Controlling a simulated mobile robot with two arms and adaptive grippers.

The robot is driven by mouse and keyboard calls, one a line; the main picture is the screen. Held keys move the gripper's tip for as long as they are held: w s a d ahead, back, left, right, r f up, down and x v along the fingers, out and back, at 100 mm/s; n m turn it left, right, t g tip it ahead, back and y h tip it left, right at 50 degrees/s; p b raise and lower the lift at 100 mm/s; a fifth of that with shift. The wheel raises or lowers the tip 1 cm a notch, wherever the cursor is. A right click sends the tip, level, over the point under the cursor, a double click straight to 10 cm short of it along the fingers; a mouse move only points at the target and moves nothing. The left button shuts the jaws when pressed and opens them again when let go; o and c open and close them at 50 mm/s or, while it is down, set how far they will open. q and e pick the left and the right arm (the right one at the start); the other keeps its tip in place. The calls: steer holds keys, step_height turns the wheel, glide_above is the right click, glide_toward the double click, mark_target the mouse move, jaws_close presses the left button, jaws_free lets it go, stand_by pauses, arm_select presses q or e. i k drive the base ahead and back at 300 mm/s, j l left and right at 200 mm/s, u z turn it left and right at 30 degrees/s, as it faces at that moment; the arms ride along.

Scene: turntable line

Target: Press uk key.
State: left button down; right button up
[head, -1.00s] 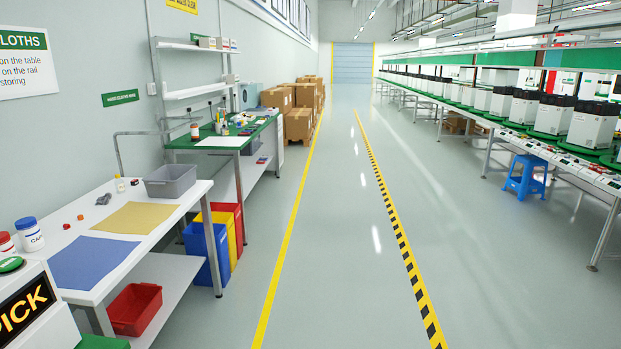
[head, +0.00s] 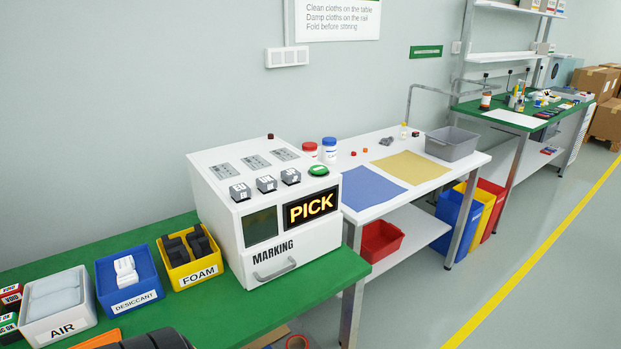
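The UK key (head: 266,184) is the middle one of three grey keys on top of the white marking machine (head: 222,240); its small lettering is hard to read. The EU key (head: 240,191) is to its left and the US key (head: 290,176) to its right. A green round button (head: 319,170) sits further right. The machine's front display (head: 311,207) reads PICK in lit letters, beside a dark window (head: 261,226). Nothing touches the keys. Neither of my grippers can be made out in view.
The machine stands on a green bench (head: 215,311). To its left are a yellow FOAM bin (head: 198,273), a blue DESICCANT bin (head: 133,298) and a grey AIR bin (head: 63,328). A white table (head: 440,173) with cloths adjoins on the right. A dark rounded shape is at the bottom edge.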

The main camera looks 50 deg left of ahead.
mark_target(267, 184)
steer(key=u, duration=1.9)
